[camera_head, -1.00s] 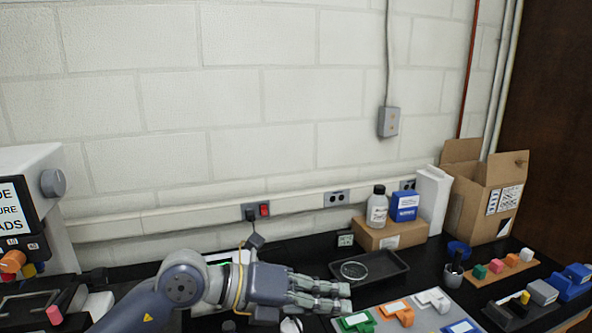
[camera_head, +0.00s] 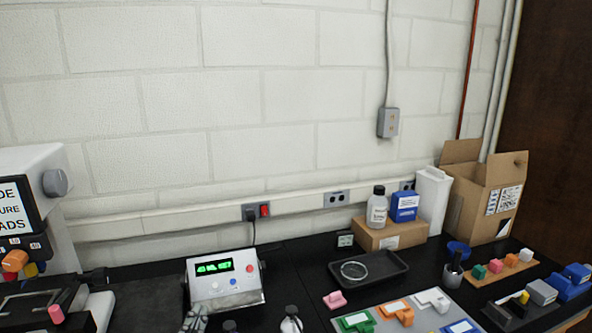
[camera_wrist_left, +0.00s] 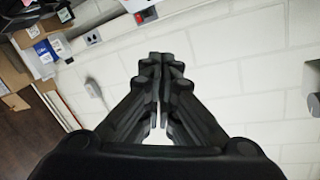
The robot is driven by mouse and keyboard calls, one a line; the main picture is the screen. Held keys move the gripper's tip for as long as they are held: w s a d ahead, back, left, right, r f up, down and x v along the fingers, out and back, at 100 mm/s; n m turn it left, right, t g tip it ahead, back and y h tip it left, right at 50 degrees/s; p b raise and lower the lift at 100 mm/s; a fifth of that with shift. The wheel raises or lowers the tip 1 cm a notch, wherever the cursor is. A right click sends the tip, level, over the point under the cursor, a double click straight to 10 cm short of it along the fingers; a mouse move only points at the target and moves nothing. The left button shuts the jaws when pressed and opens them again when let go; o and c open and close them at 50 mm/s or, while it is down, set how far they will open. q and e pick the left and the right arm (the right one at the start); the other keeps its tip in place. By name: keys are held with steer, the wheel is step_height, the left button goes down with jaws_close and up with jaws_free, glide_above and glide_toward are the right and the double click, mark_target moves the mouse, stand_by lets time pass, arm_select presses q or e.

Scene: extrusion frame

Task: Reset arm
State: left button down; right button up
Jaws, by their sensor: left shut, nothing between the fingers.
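The rest of the left arm is outside the head view. My right gripper is in neither view.
A control box (camera_head: 224,282) with a green display stands on the black bench. Right of it are a black tray (camera_head: 388,268) with a glass dish, a grey board (camera_head: 447,308) with coloured blocks, and an open cardboard box (camera_head: 482,195). A machine (camera_head: 45,185) stands left.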

arm_select(q)
steer(key=s+a+f+n+g, duration=0.1)
steer(key=s+f+g, duration=0.35)
steer(key=f, duration=0.25)
steer(key=s+a+f+n+g, duration=0.1)
steer(key=s+a+f+g, duration=0.15)
steer(key=s+f, duration=0.45)
steer(key=s+d+f+g, duration=0.1)
steer(key=s+f+g, duration=0.25)
steer(key=s, duration=0.35)
steer(key=s+d+f+g, duration=0.1)
steer(key=s+f+g, duration=0.2)
steer(key=s+f, duration=0.25)
step_height(320, 180, down, 30)
steer(key=s+g+b, duration=0.1)
steer(key=s+b, duration=0.2)
steer(key=b, duration=0.2)
steer(key=s+a+f+b, duration=0.1)
steer(key=s+f+b, duration=0.1)
steer(key=s+f, duration=0.6)
steer(key=s+a+f+g+b, duration=0.1)
steer(key=s+a+f+b, duration=0.1)
steer(key=s+f, duration=0.7)
step_height(320, 180, down, 5)
steer(key=shift+f+h+b, duration=0.15)
steer(key=shift+h+b, duration=0.15)
steer(key=shift+b, duration=0.2)
